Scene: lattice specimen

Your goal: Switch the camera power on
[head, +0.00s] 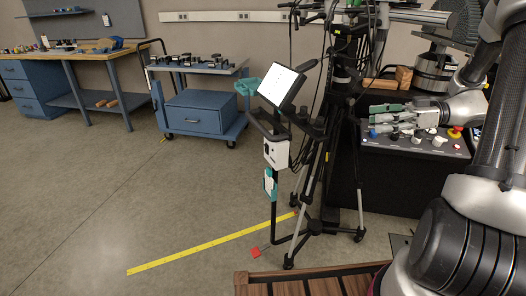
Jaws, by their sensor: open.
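My gripper (374,119) is at the right in the head view, with its fingers pointing left. It is open, and I see nothing between its fingers. It is over or in front of a dark control panel (402,151) with white knobs (439,141), a blue knob (373,133) and a red button on a yellow base (455,131). The gripper hides part of the panel; I cannot tell whether it touches it. No camera power switch can be made out by its label. A black tripod (325,170) stands left of the panel.
A tilted screen (282,87) and a white box (276,153) are on a stand by the tripod. Cables hang there. A blue cart (196,118) and a workbench (65,55) stand behind. A yellow floor strip (200,247) crosses open floor at left. A slatted wooden surface (310,287) is in front.

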